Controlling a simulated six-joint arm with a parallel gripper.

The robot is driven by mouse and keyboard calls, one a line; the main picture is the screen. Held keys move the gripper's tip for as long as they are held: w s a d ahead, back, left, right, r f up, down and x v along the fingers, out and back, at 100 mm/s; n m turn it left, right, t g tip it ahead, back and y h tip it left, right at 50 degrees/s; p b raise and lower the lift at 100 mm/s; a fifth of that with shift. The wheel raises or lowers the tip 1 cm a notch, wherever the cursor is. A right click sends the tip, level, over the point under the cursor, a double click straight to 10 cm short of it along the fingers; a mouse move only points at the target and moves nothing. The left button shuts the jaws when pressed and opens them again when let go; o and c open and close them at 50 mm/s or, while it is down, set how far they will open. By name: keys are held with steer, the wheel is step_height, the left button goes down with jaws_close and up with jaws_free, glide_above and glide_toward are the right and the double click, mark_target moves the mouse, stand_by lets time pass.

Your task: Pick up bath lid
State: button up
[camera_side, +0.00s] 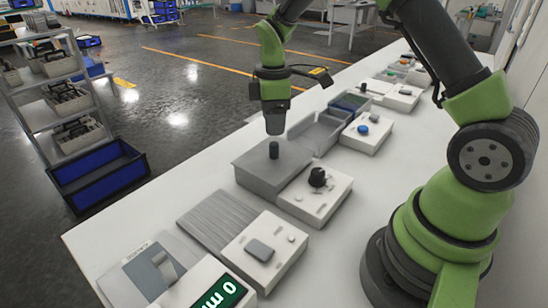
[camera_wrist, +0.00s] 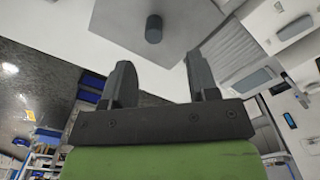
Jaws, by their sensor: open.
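The bath lid (camera_side: 262,158) is a flat grey cover with a dark upright cylindrical knob (camera_side: 274,149), lying on a grey box on the white bench. My gripper (camera_side: 274,127) is just above the knob, pointing down, with a small gap between them. In the wrist view, the grey lid (camera_wrist: 185,22) fills the top middle. Its dark round knob (camera_wrist: 153,28) lies beyond the fingertips, and my gripper (camera_wrist: 162,75) has its two fingers apart with nothing between them.
An open grey bath (camera_side: 318,133) stands behind the lid. A white unit with a black knob (camera_side: 317,178) sits to its right. A ribbed grey plate (camera_side: 216,222) and a white control box (camera_side: 262,250) lie in front. Several more units line the bench behind.

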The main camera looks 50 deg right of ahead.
steer(key=f, duration=0.7)
steer(key=shift+w+d+f, duration=0.2)
steer(key=shift+d+f, duration=0.05)
steer(key=shift+d, duration=0.1)
jaws_close()
steer(key=shift+m, duration=0.3)
steer(key=r, duration=1)
steer(key=shift+s+a, duration=0.25)
steer(key=shift+a, duration=0.1)
steer(key=s+a+r+m, duration=0.2)
steer(key=s+a+m, duration=0.4)
steer(key=s+m, duration=0.1)
steer(key=n, duration=0.8)
glide_above(274, 144)
steer(key=shift+f, duration=1)
